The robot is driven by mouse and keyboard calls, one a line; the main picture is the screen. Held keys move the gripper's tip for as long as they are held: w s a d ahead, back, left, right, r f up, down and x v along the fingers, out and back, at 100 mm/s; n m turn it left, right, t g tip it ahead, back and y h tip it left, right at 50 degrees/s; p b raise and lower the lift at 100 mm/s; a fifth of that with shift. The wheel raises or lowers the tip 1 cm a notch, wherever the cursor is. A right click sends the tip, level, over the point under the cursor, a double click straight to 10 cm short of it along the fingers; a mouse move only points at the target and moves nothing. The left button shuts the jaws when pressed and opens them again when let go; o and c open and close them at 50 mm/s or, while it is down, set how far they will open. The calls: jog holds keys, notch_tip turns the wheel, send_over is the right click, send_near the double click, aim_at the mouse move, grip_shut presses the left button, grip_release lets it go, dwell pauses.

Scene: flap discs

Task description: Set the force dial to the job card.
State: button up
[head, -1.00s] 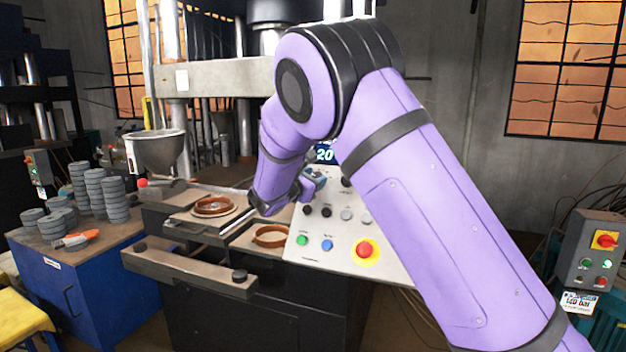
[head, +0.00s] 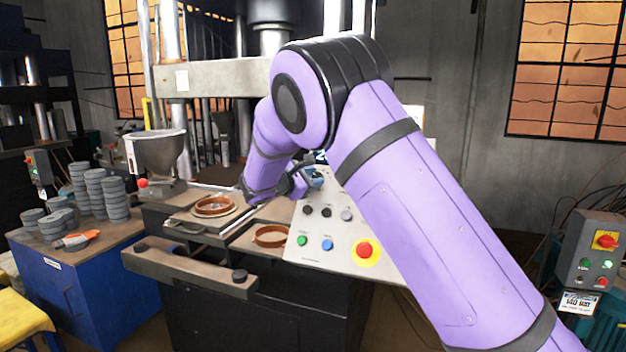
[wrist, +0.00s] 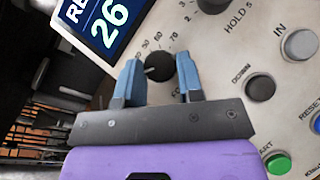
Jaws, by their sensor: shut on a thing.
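The black force dial (wrist: 163,66) sits on the pale control panel (wrist: 222,60), with a printed scale around it showing 50, 60 and 70. A pale pointer line shows on the dial's left side. My gripper (wrist: 160,75) has its two blue fingers shut on the dial, one on each side. In the head view my gripper (head: 314,178) is at the upper part of the panel, and my arm hides the dial. The display (wrist: 105,20) beside the dial reads 26. A card (head: 577,304) hangs under the grey switch box at the right; its text is too blurred to read surely.
Another black knob (wrist: 212,4) is close above the dial. Grey buttons (wrist: 299,45), a green button (head: 302,240), a blue button (head: 327,244) and a red emergency button (head: 364,250) are on the panel. Moulds with brown rings (head: 214,205) stand to its left.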

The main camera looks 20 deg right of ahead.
jog(key=m+g, duration=0.2)
jog(key=m, duration=0.1)
jog(key=m+g, duration=0.2)
jog(key=shift+w+a+r+y, duration=0.1)
jog(key=shift+w+r+y, duration=0.15)
jog(key=shift+y, duration=0.15)
jog(key=shift+w+r+m+g+y, duration=0.1)
jog(key=shift+m+g+y, duration=0.3)
jog(key=shift+m, duration=0.55)
jog(key=shift+m+g+y, duration=0.2)
jog(key=shift+m+g, duration=0.4)
jog(key=shift+m, duration=0.35)
jog(key=o, duration=0.6)
jog(key=shift+a, duration=0.1)
jog(key=v, duration=1)
jog(key=shift+a+r, duration=0.2)
jog(key=shift+a, duration=0.05)
